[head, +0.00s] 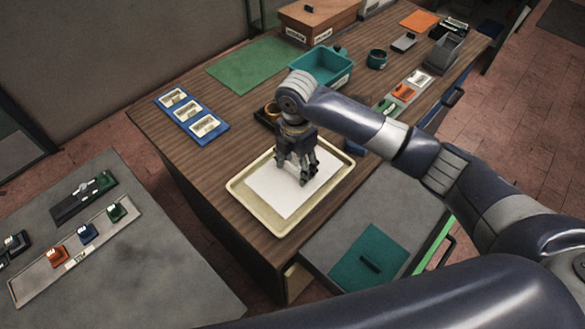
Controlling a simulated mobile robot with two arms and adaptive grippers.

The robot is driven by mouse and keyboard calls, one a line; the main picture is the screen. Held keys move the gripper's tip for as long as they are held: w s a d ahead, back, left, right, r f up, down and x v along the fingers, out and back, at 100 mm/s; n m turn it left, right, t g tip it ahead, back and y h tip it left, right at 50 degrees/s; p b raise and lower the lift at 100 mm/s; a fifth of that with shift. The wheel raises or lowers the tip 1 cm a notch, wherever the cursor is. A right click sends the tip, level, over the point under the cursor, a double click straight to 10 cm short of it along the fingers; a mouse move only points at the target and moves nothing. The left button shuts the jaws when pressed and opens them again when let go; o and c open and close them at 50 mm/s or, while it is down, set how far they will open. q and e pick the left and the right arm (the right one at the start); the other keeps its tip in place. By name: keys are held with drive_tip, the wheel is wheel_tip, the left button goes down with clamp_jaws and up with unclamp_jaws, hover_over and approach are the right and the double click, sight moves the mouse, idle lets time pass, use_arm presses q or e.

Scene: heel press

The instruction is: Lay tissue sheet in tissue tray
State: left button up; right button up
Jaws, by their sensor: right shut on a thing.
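The white tissue sheet (272,191) lies flat within the pale cream tissue tray (284,228), at the front edge of the wooden table. Its right part is covered by my right gripper (303,180). That gripper comes down from above with its fingers at the sheet, shut on it. I cannot tell whether the sheet touches the tray floor all over. My left gripper is out of the picture.
A blue holder with several white cards (181,127), a green mat (255,63) and a teal bin (319,77) stand behind. A grey surface with a teal pad (350,275) lies in front. Grey table (150,270) at left holds small coloured blocks.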

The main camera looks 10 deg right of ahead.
sight(293, 166)
drive_tip(key=shift+w+a, duration=0.2)
drive_tip(key=shift+a, duration=0.05)
wheel_tip(293, 166, down, 3)
drive_tip(key=shift+a+r+p, duration=0.1)
drive_tip(key=shift+p, duration=0.8)
drive_tip(key=shift+f, duration=0.4)
drive_tip(key=shift+w+f, duration=0.1)
drive_tip(key=shift+f, duration=0.05)
drive_tip(key=o, duration=0.7)
use_arm(q)
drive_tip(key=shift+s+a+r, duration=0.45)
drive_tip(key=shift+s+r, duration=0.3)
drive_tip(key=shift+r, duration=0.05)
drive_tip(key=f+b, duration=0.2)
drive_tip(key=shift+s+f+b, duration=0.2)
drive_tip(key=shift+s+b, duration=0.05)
drive_tip(key=shift+b, duration=0.05)
use_arm(e)
wheel_tip(293, 166, up, 12)
drive_tip(key=shift+r, duration=0.2)
